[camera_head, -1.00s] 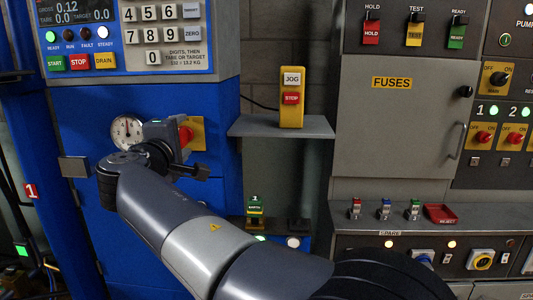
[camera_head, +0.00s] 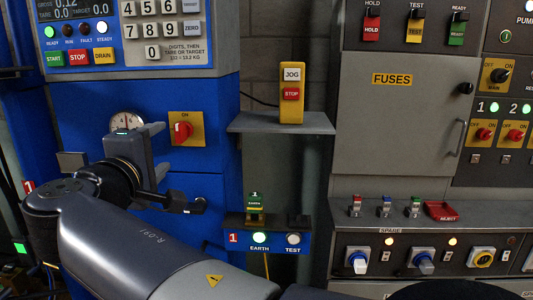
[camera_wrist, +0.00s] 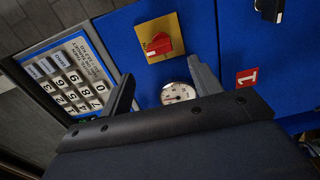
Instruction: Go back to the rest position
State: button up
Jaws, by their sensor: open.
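My gripper (camera_head: 160,162) is in front of the blue cabinet at the left of the head view. Its two fingers are apart, with nothing between them. A red rotary knob on a yellow plate (camera_head: 187,130) is on the cabinet, just right of the upper finger, and the gripper is clear of it. In the wrist view, the fingers (camera_wrist: 160,88) stand wide apart. There the knob's yellow plate (camera_wrist: 150,28) shows beyond them, and the round dial gauge (camera_wrist: 178,93) shows between them. The gauge (camera_head: 126,122) is partly hidden behind the gripper in the head view.
A keypad panel (camera_head: 165,30) is above the gripper. A grey shelf (camera_head: 281,122) with a yellow JOG/STOP box (camera_head: 291,93) juts out at the middle. The grey FUSES cabinet (camera_head: 395,125) is at the right.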

aim_at(176, 136)
jog(key=w, duration=0.7)
jog(key=w+d, duration=0.1)
jog(key=w, duration=0.2)
jog(key=shift+w, duration=0.3)
jog(key=shift+a+r+n+p, duration=0.1)
jog(key=shift+r+n+p, duration=0.2)
jog(key=shift+p, duration=0.6)
jog(key=shift+s+n+p, duration=0.15)
jog(key=shift+n+p, duration=0.65)
jog(key=shift+p, duration=0.1)
jog(key=n+p, duration=0.3)
jog(key=p, duration=0.1)
jog(key=n+p, duration=0.4)
jog(key=p, duration=0.1)
jog(key=shift+a, duration=0.1)
jog(key=n+p, duration=0.4)
jog(key=p, duration=0.4)
jog(key=shift+f+n, duration=0.1)
jog(key=shift+n, duration=0.2)
jog(key=n+p, duration=0.4)
jog(key=p, duration=0.3)
jog(key=shift+f+p, duration=0.1)
jog(key=shift+p, duration=0.3)
jog(key=s, duration=0.1)
jog(key=s+b, duration=0.1)
jog(key=s, duration=0.1)
jog(key=shift+s+a+f+b, duration=0.2)
jog(key=shift+s+f+b, duration=0.05)
jog(key=shift+b, duration=0.05)
jog(key=shift+s, duration=0.5)
